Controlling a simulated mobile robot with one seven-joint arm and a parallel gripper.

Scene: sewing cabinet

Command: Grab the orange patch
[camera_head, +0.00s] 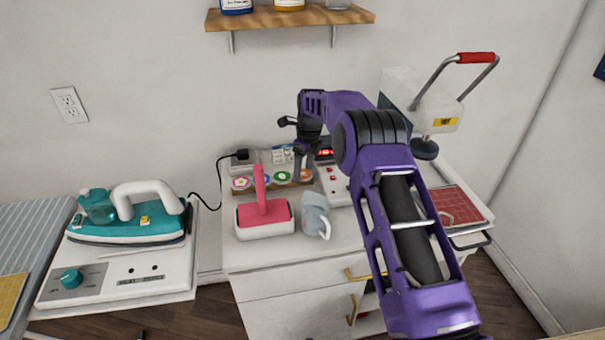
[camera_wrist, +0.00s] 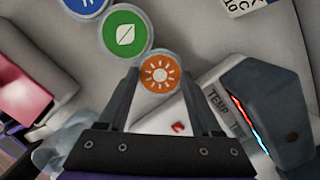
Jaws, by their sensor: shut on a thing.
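The orange patch (camera_wrist: 160,73) is a round disc with a white sun on it, between my fingertips in the wrist view. In the head view the orange patch (camera_head: 307,175) is at the right end of a row of round patches. My gripper (camera_wrist: 160,78) is shut on it, one finger on each side; in the head view my gripper (camera_head: 302,158) reaches down over the row. The green leaf patch (camera_wrist: 124,33) sits just beside the orange one, with a blue patch (camera_wrist: 85,4) beyond it.
A control box (camera_head: 334,182) with a red display stands close right of the row. A heat press (camera_head: 423,105) is at the back right. An iron (camera_head: 130,218) is at left.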

